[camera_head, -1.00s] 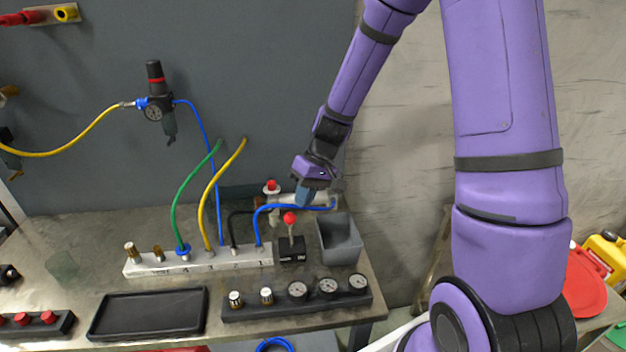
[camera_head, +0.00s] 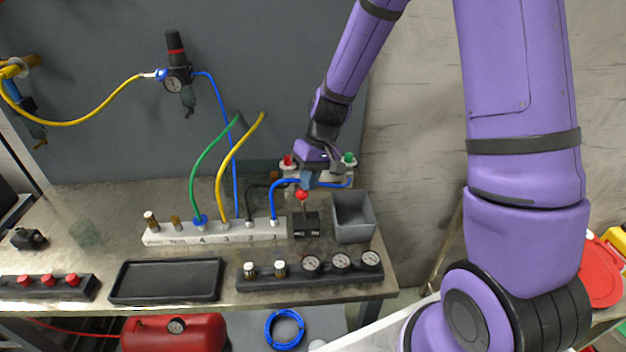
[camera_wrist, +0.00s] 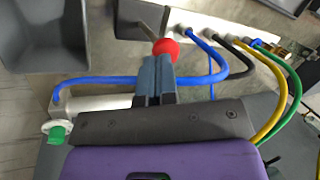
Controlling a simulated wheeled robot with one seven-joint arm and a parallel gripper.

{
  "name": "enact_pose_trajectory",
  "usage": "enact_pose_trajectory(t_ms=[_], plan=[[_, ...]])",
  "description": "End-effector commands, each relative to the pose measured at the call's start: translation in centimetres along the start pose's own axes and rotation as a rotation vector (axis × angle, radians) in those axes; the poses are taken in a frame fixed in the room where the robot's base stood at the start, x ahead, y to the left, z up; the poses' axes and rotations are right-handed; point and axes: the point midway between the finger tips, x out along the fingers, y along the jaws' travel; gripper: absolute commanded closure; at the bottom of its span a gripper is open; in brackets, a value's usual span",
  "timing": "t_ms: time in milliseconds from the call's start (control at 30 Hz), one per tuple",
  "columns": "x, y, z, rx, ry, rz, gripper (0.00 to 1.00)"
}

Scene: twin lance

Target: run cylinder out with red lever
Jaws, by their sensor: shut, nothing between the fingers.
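The red lever (camera_head: 302,195) is a red ball on a thin stalk rising from a black valve box (camera_head: 306,225). In the wrist view the red ball (camera_wrist: 165,47) shows right at my fingertips; I cannot tell whether they touch it. My gripper (camera_head: 307,184) is shut and empty, just behind and above the ball. The cylinder (camera_wrist: 97,103) lies behind my gripper, a pale barrel partly hidden by it. A red piece (camera_head: 287,161) shows at its left end and a green piece (camera_head: 349,158) at its right. A blue hose (camera_head: 285,184) runs near it.
A grey bin (camera_head: 353,217) stands right of the valve box. The white manifold (camera_head: 215,233) with several hoses is to the left. A gauge block (camera_head: 310,270) and a black tray (camera_head: 166,280) lie in front. The grey wall panel rises behind.

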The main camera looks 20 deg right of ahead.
Motion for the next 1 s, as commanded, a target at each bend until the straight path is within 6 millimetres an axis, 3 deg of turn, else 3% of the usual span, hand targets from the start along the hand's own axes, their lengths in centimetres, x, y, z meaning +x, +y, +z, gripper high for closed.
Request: enact_pose_trajectory(t_ms=[600, 1000], plan=[[1.2, -2.8, -1.5, 0.044, -0.097, 0.213, 1.00], [1.9, -3.8, -2.2, 0.050, -0.099, 0.222, 1.00]])
